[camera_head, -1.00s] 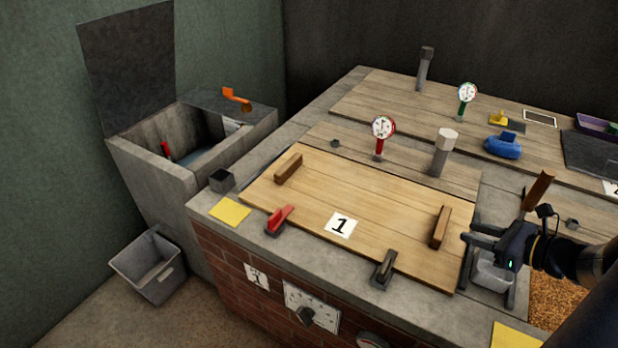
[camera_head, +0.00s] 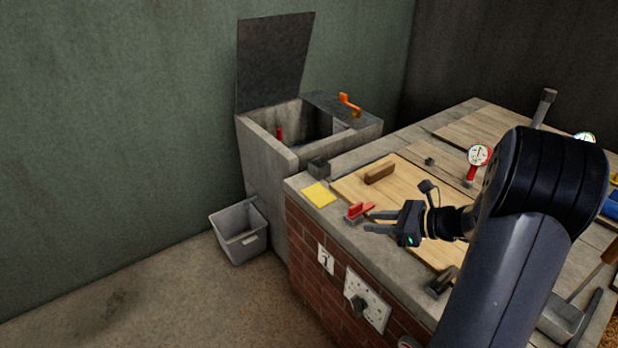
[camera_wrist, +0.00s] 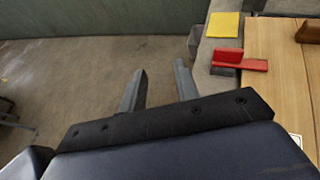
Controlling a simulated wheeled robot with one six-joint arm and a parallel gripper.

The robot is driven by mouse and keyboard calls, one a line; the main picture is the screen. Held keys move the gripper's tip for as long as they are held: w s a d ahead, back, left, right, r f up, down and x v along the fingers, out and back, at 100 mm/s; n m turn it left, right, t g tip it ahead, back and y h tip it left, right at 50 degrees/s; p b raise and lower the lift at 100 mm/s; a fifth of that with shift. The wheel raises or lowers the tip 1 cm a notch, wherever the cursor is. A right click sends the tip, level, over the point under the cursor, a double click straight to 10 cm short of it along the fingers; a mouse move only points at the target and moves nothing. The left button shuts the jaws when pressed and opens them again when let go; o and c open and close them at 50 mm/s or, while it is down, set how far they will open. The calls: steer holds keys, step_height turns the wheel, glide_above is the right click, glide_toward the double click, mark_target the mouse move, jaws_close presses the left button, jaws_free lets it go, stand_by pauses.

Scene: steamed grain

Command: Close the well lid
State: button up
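The stone well (camera_head: 262,160) stands against the green wall in the head view. Its dark lid (camera_head: 275,62) is raised upright at the left of the opening. A dark cover with an orange handle (camera_head: 349,104) lies over the well's right part. My gripper (camera_head: 372,222) is open and empty, in front of the brick counter's left part and well short of the well. In the wrist view its two fingers (camera_wrist: 160,88) are apart with only floor between them. The well and lid are not in the wrist view.
A red clamp (camera_head: 358,211) is close to my gripper on the counter edge, and also shows in the wrist view (camera_wrist: 240,62). A wooden board with a handle (camera_head: 379,172) covers the countertop. A grey bin (camera_head: 238,232) stands on the floor. The floor (camera_head: 130,285) at the left is clear.

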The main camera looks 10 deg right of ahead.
steer(key=shift+a, duration=0.3)
